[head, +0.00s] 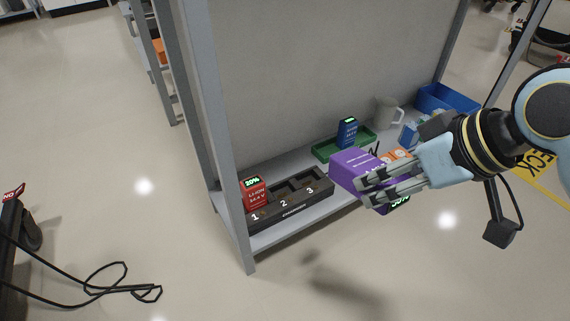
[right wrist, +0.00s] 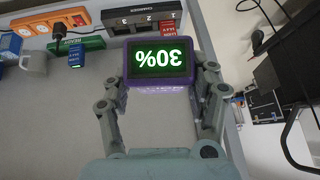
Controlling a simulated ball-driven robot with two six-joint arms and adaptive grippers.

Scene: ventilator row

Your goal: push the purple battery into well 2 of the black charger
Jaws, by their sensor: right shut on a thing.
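My right gripper (head: 372,190) is shut on the purple battery (head: 352,168) and holds it in the air, to the right of the black charger (head: 290,213). In the right wrist view the battery (right wrist: 160,64) sits between the fingers, its green display reading 30% upside down. The charger stands on the shelf with wells numbered 1, 2 and 3. Wells 2 and 3 look empty. The charger (right wrist: 143,22) also shows at the top of the right wrist view. My left gripper is not in view.
A blue battery (head: 347,131) stands on a green tray (head: 327,150) behind the held battery. A grey mug (head: 387,110), a blue bin (head: 445,98) and an orange power strip (head: 399,154) are further right. A shelf post (head: 226,150) rises by the charger's left end.

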